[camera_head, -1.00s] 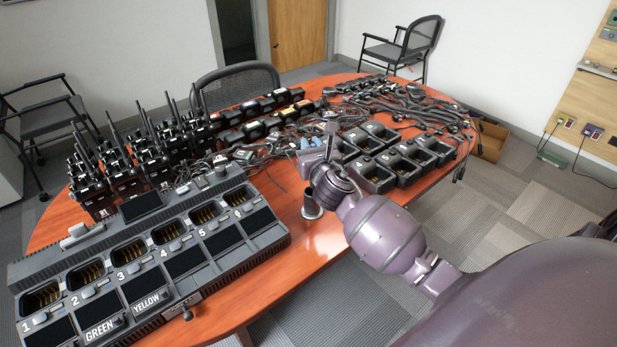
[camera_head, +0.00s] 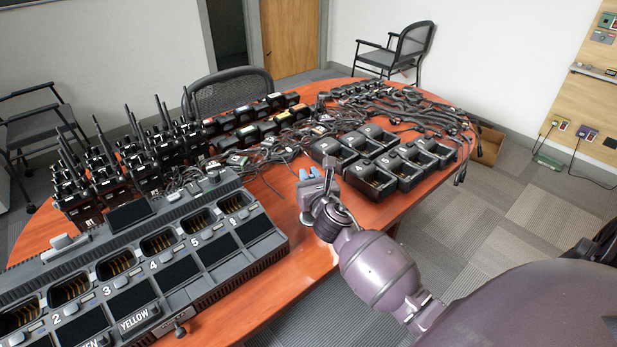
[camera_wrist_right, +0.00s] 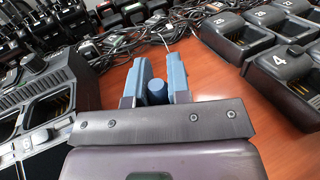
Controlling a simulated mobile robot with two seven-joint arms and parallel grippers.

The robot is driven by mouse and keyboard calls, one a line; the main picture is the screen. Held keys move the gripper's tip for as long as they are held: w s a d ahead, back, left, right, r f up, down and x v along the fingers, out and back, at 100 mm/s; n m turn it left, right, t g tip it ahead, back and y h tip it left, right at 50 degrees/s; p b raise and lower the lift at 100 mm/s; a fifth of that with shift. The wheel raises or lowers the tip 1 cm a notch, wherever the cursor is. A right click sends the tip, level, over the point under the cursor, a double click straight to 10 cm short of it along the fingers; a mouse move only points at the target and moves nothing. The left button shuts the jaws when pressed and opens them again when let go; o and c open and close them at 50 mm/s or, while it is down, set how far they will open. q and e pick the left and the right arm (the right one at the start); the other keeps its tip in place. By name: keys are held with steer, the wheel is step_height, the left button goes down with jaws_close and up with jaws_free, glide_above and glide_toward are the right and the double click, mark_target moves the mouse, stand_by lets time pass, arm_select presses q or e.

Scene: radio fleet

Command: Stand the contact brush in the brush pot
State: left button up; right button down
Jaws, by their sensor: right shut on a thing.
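My right gripper (camera_head: 310,174) is over the front part of the table, to the right of the big charger. It also shows in the right wrist view (camera_wrist_right: 157,84), its blue fingers on either side of a short blue cylinder, which looks like the end of the contact brush (camera_wrist_right: 156,93). The rest of the brush is hidden by the gripper. The brush pot is not clear now; the gripper and wrist cover most of the spot where a small grey metal cup stood. My left gripper is not in view.
The big charger (camera_head: 187,285) fills the table's front left. Radios (camera_head: 100,170) stand behind it. Single chargers (camera_head: 412,165) and tangled cables (camera_head: 420,103) lie to the right and back. Bare wood (camera_head: 265,190) shows just left of the gripper.

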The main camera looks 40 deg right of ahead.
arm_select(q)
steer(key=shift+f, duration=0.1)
arm_select(e)
steer(key=shift+f, duration=0.1)
steer(key=c, duration=1.5)
jaws_free()
steer(key=shift+f, duration=0.1)
steer(key=o, duration=0.4)
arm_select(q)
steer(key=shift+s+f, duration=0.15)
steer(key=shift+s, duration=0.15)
